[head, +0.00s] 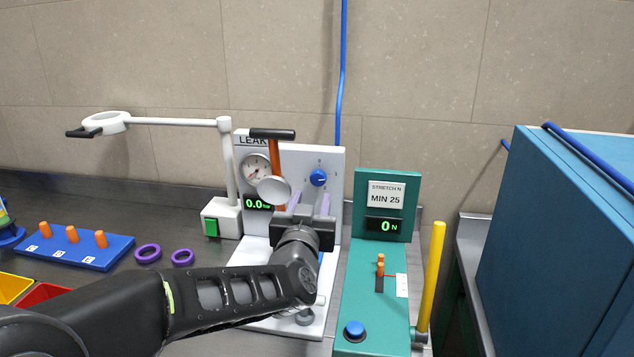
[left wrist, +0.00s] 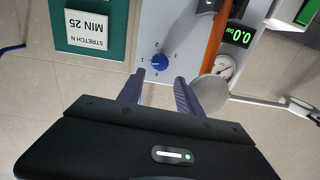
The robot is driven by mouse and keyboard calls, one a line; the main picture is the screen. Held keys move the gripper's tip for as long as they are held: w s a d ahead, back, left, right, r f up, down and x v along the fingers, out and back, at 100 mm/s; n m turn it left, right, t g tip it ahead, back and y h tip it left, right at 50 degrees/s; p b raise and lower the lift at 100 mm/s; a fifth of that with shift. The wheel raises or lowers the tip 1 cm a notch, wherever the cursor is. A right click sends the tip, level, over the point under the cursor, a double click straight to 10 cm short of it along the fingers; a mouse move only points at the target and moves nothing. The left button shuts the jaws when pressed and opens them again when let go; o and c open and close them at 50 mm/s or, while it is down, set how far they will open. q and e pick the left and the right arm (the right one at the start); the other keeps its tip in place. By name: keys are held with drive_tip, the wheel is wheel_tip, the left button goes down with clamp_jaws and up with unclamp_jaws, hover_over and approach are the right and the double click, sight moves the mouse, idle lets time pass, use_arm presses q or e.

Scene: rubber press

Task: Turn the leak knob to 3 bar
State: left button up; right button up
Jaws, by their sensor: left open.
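The leak knob (head: 318,178) is a blue round knob on the white panel of the leak station, with small scale marks around it. It also shows in the left wrist view (left wrist: 159,62), just past and between my fingertips. The leak display (head: 258,204) reads 0.0 in green; it shows in the left wrist view (left wrist: 238,37) too. My left gripper (head: 308,203) is open and empty, its fingers pointing at the panel just below the knob in the head view. The wrist view does not clearly show contact. My right gripper is out of view.
An orange lever with a black handle (head: 272,133) and a round gauge (head: 256,168) stand left of the knob. A green stretch tester (head: 388,205) is at the right, with a yellow lever (head: 431,275). Purple rings (head: 148,253) and a blue peg board (head: 88,253) lie left.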

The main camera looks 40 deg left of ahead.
sight(318, 180)
use_arm(q)
drive_tip(key=shift+p+x, duration=0.45)
drive_tip(key=shift+x, duration=3.5)
drive_tip(key=shift+c, duration=0.2)
clamp_jaws()
